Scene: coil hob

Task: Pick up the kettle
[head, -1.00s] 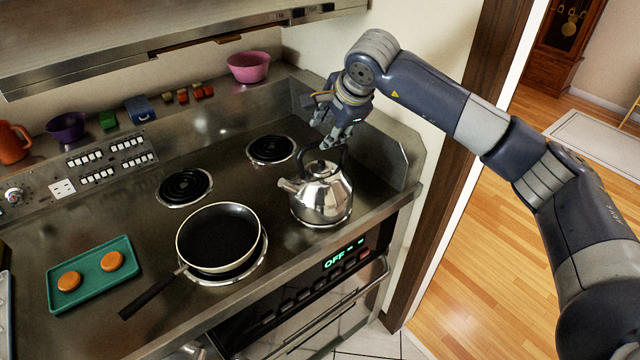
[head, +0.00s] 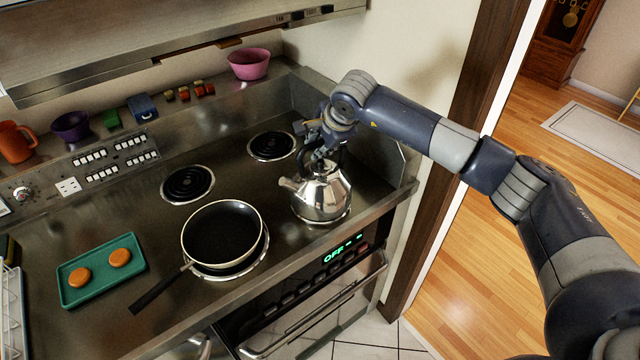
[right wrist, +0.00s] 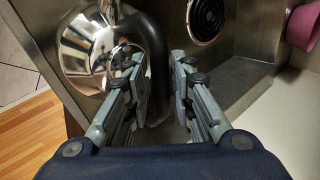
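The shiny metal kettle (head: 322,198) stands upright on the front right coil of the hob, with its spout pointing left. My right gripper (head: 318,152) is right above it, at its black handle. In the right wrist view, the two fingers of my right gripper (right wrist: 163,85) are apart. The black handle (right wrist: 156,50) of the kettle (right wrist: 90,45) shows in the gap between the fingertips; I cannot tell whether it touches them. In the head view the gripper hides part of the handle. My left gripper is not in view.
A black frying pan (head: 222,234) sits on the front left coil, its handle towards the front left. A teal tray (head: 102,290) with two orange-brown rounds lies left of it. The two back coils are bare. A metal side wall (head: 405,165) stands right of the kettle.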

